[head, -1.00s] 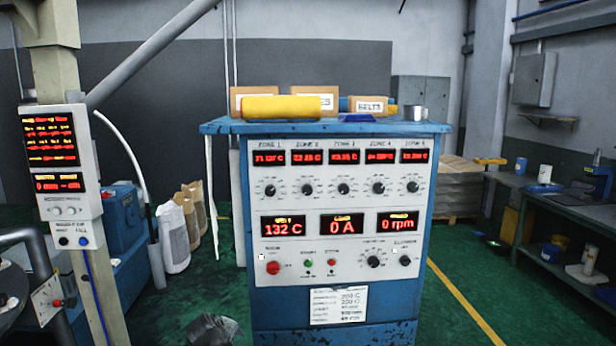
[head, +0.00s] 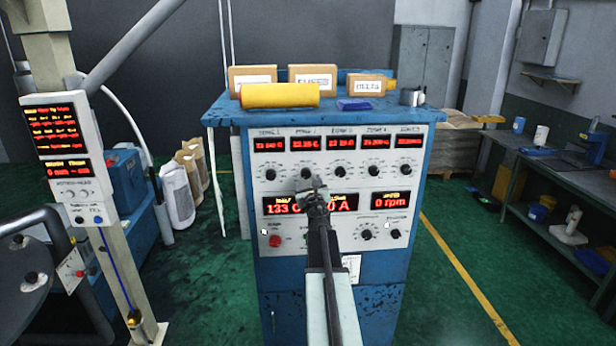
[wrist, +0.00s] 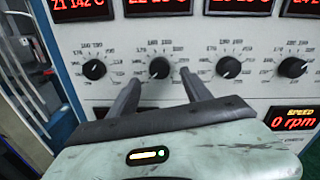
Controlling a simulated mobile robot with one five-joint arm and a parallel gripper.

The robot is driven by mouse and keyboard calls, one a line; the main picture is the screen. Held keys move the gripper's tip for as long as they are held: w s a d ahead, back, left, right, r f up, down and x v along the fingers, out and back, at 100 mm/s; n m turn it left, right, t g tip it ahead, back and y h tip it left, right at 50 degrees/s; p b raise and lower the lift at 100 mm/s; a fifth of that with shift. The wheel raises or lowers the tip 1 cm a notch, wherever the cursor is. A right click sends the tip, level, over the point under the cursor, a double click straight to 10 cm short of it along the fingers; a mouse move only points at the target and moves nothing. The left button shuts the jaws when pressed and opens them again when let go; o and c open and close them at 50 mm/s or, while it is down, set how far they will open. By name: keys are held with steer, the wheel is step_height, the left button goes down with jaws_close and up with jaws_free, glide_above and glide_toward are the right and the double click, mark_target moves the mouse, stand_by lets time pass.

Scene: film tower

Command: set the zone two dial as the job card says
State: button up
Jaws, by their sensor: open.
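The blue control cabinet (head: 275,275) stands ahead with a row of black zone dials on its white panel. The zone two dial (head: 307,173) is second from the left, right by the tip of my gripper (head: 313,192) in the head view. In the wrist view my gripper (wrist: 160,84) is open and empty, its two fingers pointing at the panel with the zone two dial (wrist: 159,67) between their tips in the picture. I cannot tell whether they touch it. The job card (head: 352,266) is low on the front, mostly hidden by my arm and unreadable.
The zone one dial (wrist: 88,68) and zone three dial (wrist: 229,67) flank it. A red knob (head: 275,241) is lower left on the panel. Boxes and a yellow roll (head: 280,95) lie on top. A post with a display (head: 62,140) stands left, a workbench (head: 540,225) right.

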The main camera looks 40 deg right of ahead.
mark_target(306, 175)
steer(key=x, duration=0.5)
steer(key=shift+a, duration=0.1)
steer(key=shift+s, duration=0.1)
